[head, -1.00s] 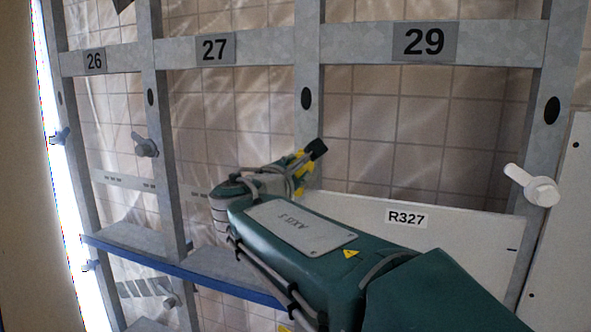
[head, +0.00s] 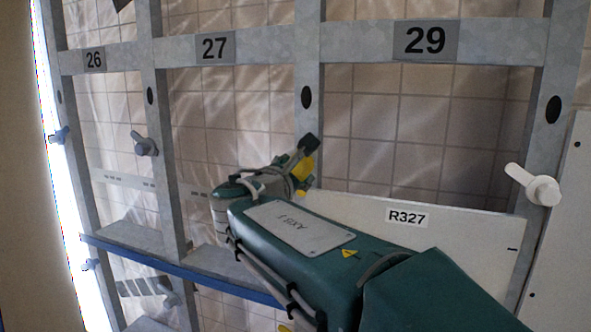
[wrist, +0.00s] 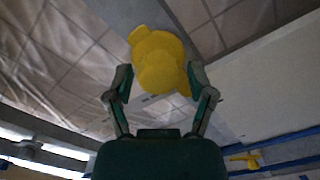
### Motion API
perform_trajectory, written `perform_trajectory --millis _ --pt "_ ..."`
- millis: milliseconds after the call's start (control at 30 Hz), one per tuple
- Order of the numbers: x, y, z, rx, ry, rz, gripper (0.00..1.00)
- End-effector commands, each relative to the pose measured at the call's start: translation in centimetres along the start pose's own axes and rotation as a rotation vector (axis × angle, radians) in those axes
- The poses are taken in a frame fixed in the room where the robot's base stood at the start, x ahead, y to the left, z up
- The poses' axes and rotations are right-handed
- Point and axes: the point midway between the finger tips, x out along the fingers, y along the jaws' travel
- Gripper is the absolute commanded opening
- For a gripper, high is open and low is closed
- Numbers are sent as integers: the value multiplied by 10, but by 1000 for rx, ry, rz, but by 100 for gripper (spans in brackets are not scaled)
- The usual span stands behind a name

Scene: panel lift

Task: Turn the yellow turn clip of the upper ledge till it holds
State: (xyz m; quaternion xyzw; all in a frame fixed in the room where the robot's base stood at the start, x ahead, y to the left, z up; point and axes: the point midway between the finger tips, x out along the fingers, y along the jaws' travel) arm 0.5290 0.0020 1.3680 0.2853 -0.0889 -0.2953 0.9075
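The yellow turn clip (wrist: 160,62) sits on the grey upright between bays 27 and 29; in the head view its yellow parts (head: 305,168) show among my fingers. My gripper (head: 304,156) is at the clip. The white panel R327 (head: 450,243) stands right of the clip. The clip's contact with the panel is hidden.
White-grey clips sit on other uprights, one at right (head: 533,185) and one at left (head: 145,144). A blue-edged ledge (head: 190,273) runs low at left. Another yellow clip (wrist: 245,160) shows low right in the wrist view. My arm covers part of the panel.

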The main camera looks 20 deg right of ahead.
Motion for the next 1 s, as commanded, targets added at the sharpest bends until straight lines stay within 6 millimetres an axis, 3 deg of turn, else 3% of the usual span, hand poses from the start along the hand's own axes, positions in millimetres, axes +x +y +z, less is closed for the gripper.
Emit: perform_trajectory --millis 433,800,1000 --pt "-9 2 3 5 -5 4 78" --pt "-81 3 1 5 -1 7 78" --pt "-110 2 0 3 -2 5 78"
